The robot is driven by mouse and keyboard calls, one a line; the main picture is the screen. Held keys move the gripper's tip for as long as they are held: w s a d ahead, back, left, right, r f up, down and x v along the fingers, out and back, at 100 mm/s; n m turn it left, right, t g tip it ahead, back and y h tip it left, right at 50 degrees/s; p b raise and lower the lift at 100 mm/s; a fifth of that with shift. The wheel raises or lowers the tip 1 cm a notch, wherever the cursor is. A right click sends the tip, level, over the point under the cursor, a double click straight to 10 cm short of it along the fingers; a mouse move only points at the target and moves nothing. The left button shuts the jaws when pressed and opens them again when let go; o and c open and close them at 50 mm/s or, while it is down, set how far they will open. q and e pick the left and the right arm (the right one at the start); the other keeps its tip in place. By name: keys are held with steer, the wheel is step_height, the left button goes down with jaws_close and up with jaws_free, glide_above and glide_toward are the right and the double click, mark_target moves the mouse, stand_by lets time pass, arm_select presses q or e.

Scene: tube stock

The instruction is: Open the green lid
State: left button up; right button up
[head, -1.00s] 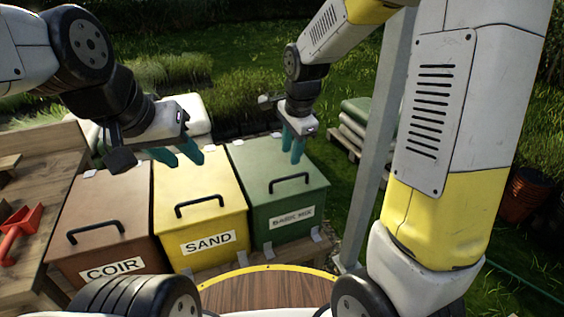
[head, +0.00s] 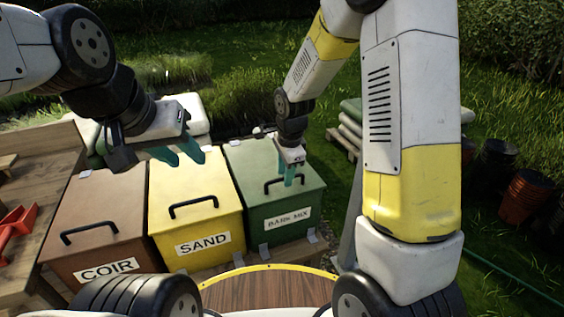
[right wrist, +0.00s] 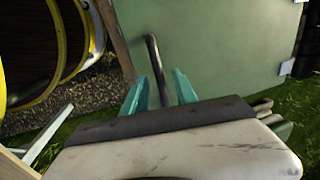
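The green bin, labelled BARK MIX, stands at the right end of a row of three, and its green lid (head: 255,158) lies shut. A black bar handle (head: 272,183) is on the lid's front part. My right gripper (head: 290,181) is over the lid at the handle, fingers pointing down. In the right wrist view the teal fingertips (right wrist: 159,84) are apart, with the handle (right wrist: 154,60) running between them; I cannot tell any contact. My left gripper (head: 186,156) is open and empty above the back of the yellow SAND lid.
The yellow SAND bin (head: 215,229) and brown COIR bin (head: 75,267) stand left of the green one. A wooden bench (head: 45,190) with a red scoop (head: 15,228) is at the left. Stacked sacks (head: 350,128) and a grey post stand at the right.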

steer(key=shift+c, duration=0.2)
jaws_close()
stand_by(1.1)
